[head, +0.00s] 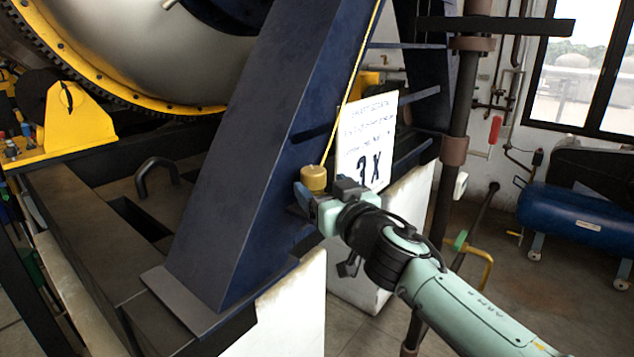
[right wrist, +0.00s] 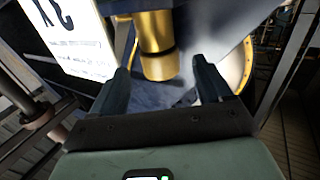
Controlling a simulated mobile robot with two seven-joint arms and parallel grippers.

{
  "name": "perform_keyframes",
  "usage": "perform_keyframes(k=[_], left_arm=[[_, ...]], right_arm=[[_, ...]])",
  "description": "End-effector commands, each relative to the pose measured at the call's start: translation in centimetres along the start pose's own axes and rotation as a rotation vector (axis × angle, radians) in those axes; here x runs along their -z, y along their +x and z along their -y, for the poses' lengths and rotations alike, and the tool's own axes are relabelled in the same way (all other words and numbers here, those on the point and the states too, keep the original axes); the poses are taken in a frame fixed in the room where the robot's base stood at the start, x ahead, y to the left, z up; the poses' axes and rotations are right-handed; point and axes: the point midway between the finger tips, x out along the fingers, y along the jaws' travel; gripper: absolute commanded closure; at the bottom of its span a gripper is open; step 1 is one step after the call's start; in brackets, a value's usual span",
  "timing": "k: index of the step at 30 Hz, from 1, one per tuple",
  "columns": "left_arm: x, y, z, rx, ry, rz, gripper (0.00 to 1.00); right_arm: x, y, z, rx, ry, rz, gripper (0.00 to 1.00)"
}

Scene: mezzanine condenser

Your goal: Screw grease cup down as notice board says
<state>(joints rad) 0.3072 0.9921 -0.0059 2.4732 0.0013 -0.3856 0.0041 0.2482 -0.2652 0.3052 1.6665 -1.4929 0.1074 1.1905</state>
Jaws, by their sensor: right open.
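The brass grease cup (head: 314,178) sits on the side of the blue slanted beam, with a thin yellow line running up from it. The notice board (head: 366,140) behind it is white with handwriting and a large "3X". My right gripper (head: 307,202) is at the cup's lower side, its fingers partly hidden. In the right wrist view the jaws (right wrist: 162,72) are open, with the brass cup (right wrist: 160,66) showing between the fingertips. The fingers do not visibly touch it. The notice board (right wrist: 70,35) appears upside down at upper left. My left gripper is not in view.
The blue beam (head: 265,130) stands close left of the gripper. A dark vertical pipe (head: 461,120) rises to the right. A blue tank (head: 575,212) lies at far right. A yellow-rimmed drum (head: 140,50) fills the upper left. Open floor (head: 510,290) shows at lower right.

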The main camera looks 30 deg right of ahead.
Motion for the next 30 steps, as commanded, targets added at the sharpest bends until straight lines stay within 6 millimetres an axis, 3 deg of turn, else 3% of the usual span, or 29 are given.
perform_keyframes(k=[6, 17, 18, 23, 30], left_arm=[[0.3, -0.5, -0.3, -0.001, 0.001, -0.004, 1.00], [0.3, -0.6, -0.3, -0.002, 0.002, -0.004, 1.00], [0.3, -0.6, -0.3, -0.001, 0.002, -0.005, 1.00], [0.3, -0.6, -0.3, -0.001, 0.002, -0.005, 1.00], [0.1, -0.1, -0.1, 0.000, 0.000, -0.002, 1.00]], right_arm=[[0.1, 2.8, 0.0, 0.001, 0.000, -0.001, 0.22], [0.1, 3.4, 0.0, 0.000, 0.001, -0.001, 0.22], [0.1, 3.4, 0.0, 0.000, 0.001, -0.001, 0.25], [0.1, 3.4, 0.0, 0.000, 0.001, -0.001, 0.77], [0.0, 3.4, 0.0, -0.011, 0.001, 0.000, 0.78]])
